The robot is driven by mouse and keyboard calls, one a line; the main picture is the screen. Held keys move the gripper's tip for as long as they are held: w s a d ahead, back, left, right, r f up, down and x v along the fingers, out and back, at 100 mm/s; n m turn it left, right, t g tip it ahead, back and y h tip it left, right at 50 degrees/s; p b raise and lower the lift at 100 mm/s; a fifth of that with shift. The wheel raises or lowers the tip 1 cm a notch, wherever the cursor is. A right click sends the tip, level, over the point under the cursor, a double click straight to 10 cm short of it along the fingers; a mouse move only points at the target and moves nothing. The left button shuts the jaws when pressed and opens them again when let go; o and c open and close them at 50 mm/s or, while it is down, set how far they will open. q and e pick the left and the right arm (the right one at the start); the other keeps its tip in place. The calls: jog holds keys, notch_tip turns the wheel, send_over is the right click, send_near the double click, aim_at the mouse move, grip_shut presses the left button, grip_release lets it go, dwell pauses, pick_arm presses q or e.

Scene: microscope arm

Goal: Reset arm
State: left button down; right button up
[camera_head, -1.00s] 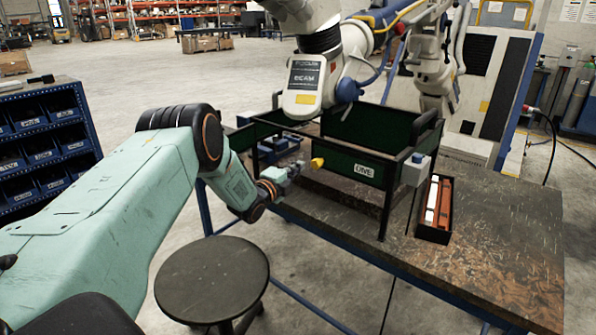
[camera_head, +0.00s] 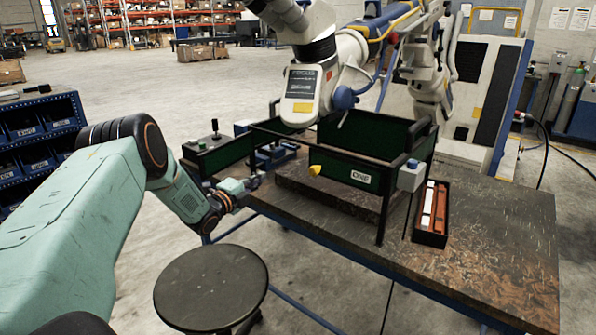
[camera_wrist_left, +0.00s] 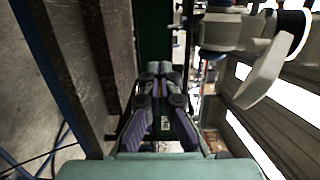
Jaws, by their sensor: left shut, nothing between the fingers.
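A big white arm with a blue joint hangs over the bench, and its dark and white head (camera_head: 303,90) sits above a dark-framed, green-walled enclosure (camera_head: 345,172). A white arm part (camera_wrist_left: 265,75) also shows at upper right in the left wrist view. A yellow knob (camera_head: 315,169) and a "DIVE" label are on the enclosure's front. A control box with a black joystick (camera_head: 212,138) stands at its left end. My left gripper (camera_head: 257,180) is shut and empty, left of the knob by the bench's near left edge. Its fingers (camera_wrist_left: 160,72) are together in the left wrist view. My right gripper is not in view.
The bench (camera_head: 490,235) is clear at its right. A black tray (camera_head: 431,238) with red and white items and a grey box (camera_head: 411,177) are by the enclosure's right end. A round stool (camera_head: 212,287) stands in front. A blue bin rack (camera_head: 40,135) is at left.

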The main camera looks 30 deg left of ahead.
pick_arm(q)
jog(key=s+d+f+n+g+b, duration=0.1)
jog(key=s+d+f+n+g, duration=0.2)
jog(key=s+d+f+n, duration=0.4)
jog(key=s+d+f+n+g+b, duration=0.1)
jog(key=s+d+f+n+g, duration=0.3)
jog(key=f, duration=0.4)
jog(key=s+d+f+n+g, duration=0.1)
jog(key=s+d+f+n, duration=0.2)
jog(key=d+f+n, duration=0.35)
jog(key=s+d+f+g+b, duration=0.2)
jog(key=s+d, duration=0.3)
jog(key=s, duration=0.6)
jog(key=s+d+f+g+b, duration=0.2)
jog(key=s+d+f+g, duration=0.2)
jog(key=s, duration=0.7)
jog(key=s+d+f+g+b, duration=0.2)
jog(key=s+d, duration=0.4)
jog(key=s, duration=0.5)
jog(key=shift+s+d+f+g+h, duration=0.2)
jog(key=shift+f+g+h, duration=0.1)
jog(key=shift+f+g, duration=0.6)
jog(key=shift+w+r+n, duration=0.1)
jog(key=shift+r+n, duration=0.05)
jog(key=shift+n, duration=0.1)
